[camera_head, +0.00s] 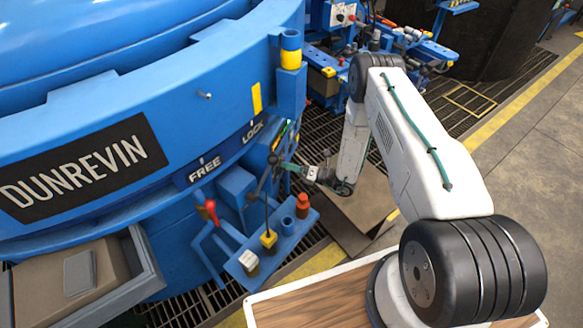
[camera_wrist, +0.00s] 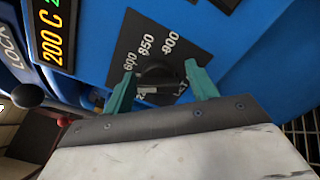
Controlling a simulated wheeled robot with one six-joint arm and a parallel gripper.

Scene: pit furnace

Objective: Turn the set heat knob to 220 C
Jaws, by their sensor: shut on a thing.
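The set heat knob (camera_wrist: 157,74) is a dark round knob on a black dial plate marked 600, 850 and 900, with one more marking partly hidden by my gripper. My gripper (camera_wrist: 161,80) has its two teal fingers on either side of the knob and is shut on it. In the head view my gripper (camera_head: 284,166) is at the side of the blue furnace, and the knob is too small to make out there. A display (camera_wrist: 52,38) beside the dial reads 200 C in orange. A green readout next to it is cut off by the frame edge.
A lever with a dark ball end (camera_wrist: 27,95) stands left of my gripper. Below the gripper, a blue shelf (camera_head: 265,262) holds a red-topped item (camera_head: 303,204) and other small parts. The furnace wall (camera_head: 215,120) carries FREE and LOCK labels.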

